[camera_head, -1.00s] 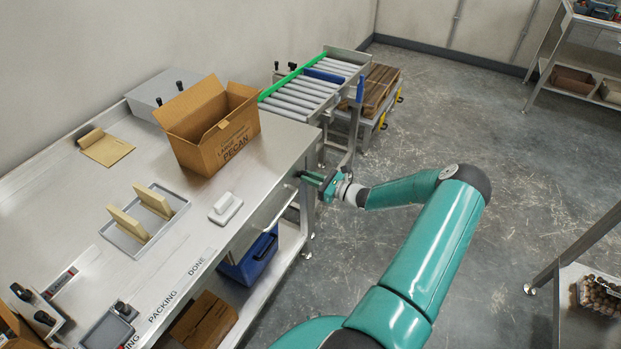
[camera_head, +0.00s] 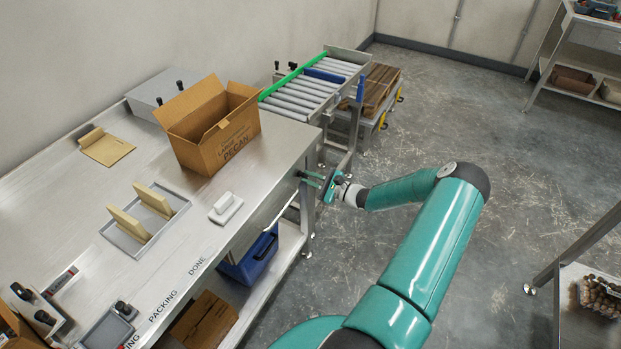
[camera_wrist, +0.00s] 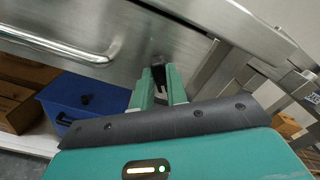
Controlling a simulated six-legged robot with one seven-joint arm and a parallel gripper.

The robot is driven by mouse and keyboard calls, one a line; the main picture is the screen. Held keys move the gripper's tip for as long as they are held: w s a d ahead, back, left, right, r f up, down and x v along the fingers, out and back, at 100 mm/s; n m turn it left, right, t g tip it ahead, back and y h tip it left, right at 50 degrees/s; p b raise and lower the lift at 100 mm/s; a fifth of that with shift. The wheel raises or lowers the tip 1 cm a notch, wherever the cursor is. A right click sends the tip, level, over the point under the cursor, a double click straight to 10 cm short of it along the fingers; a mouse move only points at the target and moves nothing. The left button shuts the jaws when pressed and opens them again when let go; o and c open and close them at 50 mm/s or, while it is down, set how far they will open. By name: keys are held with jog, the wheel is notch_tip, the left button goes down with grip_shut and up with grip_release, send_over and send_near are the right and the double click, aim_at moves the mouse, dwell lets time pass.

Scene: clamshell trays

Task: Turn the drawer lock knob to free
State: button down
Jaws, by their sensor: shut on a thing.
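The dark drawer lock knob (camera_wrist: 158,60) shows in the wrist view on the steel drawer front (camera_wrist: 133,62), between my fingertips. My gripper (camera_wrist: 159,74) is shut on it, its green fingers on either side. The fingers hide part of the knob, and I cannot read its setting. In the head view my gripper (camera_head: 304,178) reaches the front face of the steel bench near its right end; the knob is too small to make out there. A bar handle (camera_wrist: 60,46) is on the drawer front, left of the knob in the wrist view.
A blue crate (camera_head: 251,256) stands on the shelf under the steel bench (camera_head: 200,262). An open pecan carton (camera_head: 190,140) and a tray (camera_head: 124,243) are on top. A roller conveyor (camera_head: 296,97) adjoins the bench's far end. The floor right of my arm is mostly clear.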

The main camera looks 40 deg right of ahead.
jog(key=n, duration=0.5)
jog(key=shift+f+n, duration=0.1)
jog(key=shift+n, duration=0.2)
jog(key=n, duration=0.5)
jog(key=shift+f, duration=0.1)
jog(key=shift+n, duration=0.4)
jog(key=c, duration=1.4)
grip_release()
jog(key=shift+a, duration=0.1)
jog(key=v, duration=1.4)
